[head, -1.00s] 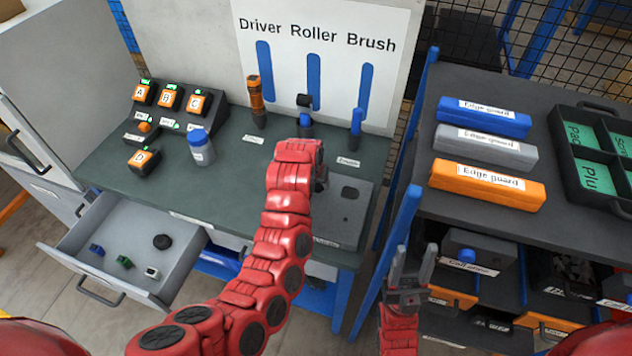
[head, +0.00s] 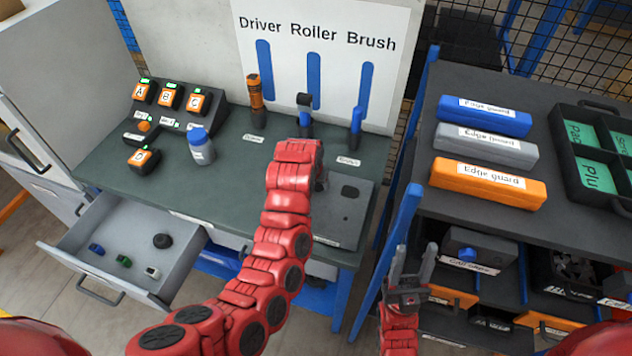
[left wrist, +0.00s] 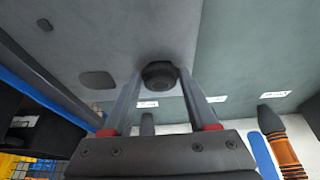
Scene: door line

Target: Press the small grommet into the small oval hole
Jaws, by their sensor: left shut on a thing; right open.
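A dark round grommet (left wrist: 160,74) is between the fingertips of my left gripper (left wrist: 158,82), which is shut on it. The grommet is close to the grey panel (left wrist: 130,30); I cannot tell whether it touches it. In the left wrist view, a larger dark oval hole (left wrist: 97,80) and a small dark hole (left wrist: 44,24) lie to the left of the grommet. In the head view, the panel (head: 330,212) shows both holes, but my red left arm mostly hides the left gripper and the grommet. My right gripper (head: 413,268) is open and empty, right of the bench.
The open drawer (head: 90,275) holds a black round piece (head: 162,241) and several small parts. A blue-capped bottle (head: 201,148) and labelled boxes (head: 170,97) stand left on the bench. Tools stand behind my arm. A blue post (head: 402,220) separates the bench from the right shelf.

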